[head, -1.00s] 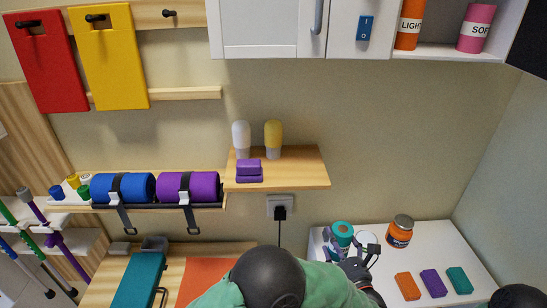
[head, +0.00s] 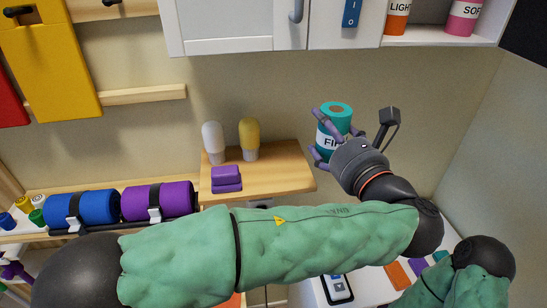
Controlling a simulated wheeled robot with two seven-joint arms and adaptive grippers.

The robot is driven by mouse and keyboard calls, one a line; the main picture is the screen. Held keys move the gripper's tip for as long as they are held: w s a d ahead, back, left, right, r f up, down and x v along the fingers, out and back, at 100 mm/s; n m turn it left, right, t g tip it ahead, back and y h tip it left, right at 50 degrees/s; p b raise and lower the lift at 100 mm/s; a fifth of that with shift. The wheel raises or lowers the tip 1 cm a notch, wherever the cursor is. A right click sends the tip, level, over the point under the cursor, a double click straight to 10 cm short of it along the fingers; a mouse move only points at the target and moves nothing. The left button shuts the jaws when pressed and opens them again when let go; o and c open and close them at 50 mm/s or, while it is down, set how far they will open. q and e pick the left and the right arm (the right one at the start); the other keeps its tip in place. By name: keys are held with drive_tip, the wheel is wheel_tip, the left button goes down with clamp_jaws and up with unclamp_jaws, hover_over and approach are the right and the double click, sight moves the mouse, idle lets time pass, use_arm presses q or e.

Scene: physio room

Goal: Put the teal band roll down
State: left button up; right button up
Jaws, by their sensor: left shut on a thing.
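The teal band roll (head: 338,117) is upright in the air in front of the wall, right of the small wooden shelf. It has a white label that begins "FI"; the rest is hidden by my gripper. My left gripper (head: 325,135) is shut on the roll, with its purple-grey fingers around its side. My green-sleeved left arm crosses the lower picture. Part of my right arm shows at the lower right, but its gripper is out of view.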

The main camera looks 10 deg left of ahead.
use_arm(q)
drive_tip(key=shift+w+a+f+b, duration=0.65)
drive_tip(key=shift+w+a+f, duration=0.45)
drive_tip(key=shift+a+f, duration=0.65)
drive_tip(key=shift+w+a+f+b, duration=0.7)
drive_tip(key=shift+w+a+f, duration=0.55)
drive_tip(key=shift+f, duration=0.95)
drive_tip(key=shift+w+a+f+b, duration=0.65)
drive_tip(key=shift+w+a+f, duration=0.35)
drive_tip(key=shift+a+f, duration=0.8)
drive_tip(key=shift+d+f, duration=0.2)
drive_tip(key=shift+f, duration=0.15)
drive_tip(key=o, duration=1.3)
